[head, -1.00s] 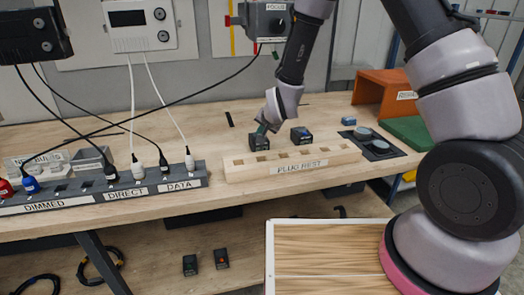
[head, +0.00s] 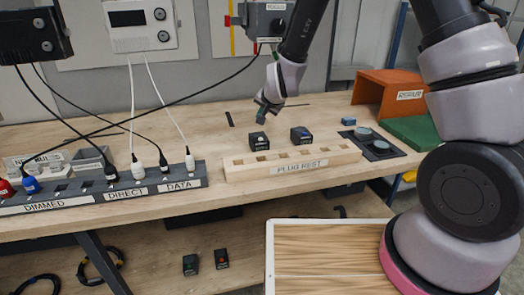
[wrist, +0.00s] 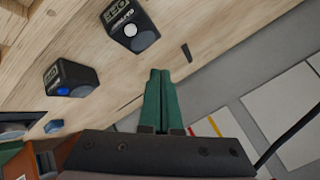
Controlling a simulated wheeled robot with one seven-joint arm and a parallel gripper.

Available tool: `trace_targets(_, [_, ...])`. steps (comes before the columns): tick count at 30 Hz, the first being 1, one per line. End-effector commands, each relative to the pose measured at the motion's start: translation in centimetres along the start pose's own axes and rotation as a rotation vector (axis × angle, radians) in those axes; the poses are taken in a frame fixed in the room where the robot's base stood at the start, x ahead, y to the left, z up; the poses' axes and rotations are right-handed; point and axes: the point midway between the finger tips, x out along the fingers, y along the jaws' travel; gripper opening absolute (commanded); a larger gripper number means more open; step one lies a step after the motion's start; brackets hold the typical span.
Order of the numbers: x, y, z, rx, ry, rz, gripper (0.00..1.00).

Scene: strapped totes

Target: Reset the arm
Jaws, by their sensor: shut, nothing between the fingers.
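My gripper (head: 264,110) hangs over the bench in the head view, above and apart from a small black box (head: 259,141) behind the plug rest. In the wrist view my gripper (wrist: 160,88) shows its two green fingers pressed together with nothing between them. The black box with a white button (wrist: 128,26) and a second one with a blue button (wrist: 70,78) stand on the wood there. The second black box (head: 301,135) stands to the right of the first in the head view.
The plug rest (head: 291,164) is a wooden block along the bench's front edge. A dark power strip (head: 105,193) with several plugs stands at left, its cables hanging across. An orange holder (head: 385,98) and a dark tray with round pieces (head: 373,147) are at right.

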Motion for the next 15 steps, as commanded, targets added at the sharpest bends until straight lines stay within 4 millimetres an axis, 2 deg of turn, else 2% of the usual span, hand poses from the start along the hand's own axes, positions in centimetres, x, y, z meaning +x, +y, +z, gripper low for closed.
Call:
trace_targets(10, [-0.4,-0.1,-0.4,0.002,0.000,0.000,0.00])
trace_targets(13, [-2.0,-0.2,-2.1,0.004,-0.002,-0.002,0.00])
trace_targets(15, [-4.2,-0.1,-4.0,0.005,-0.005,-0.002,0.00])
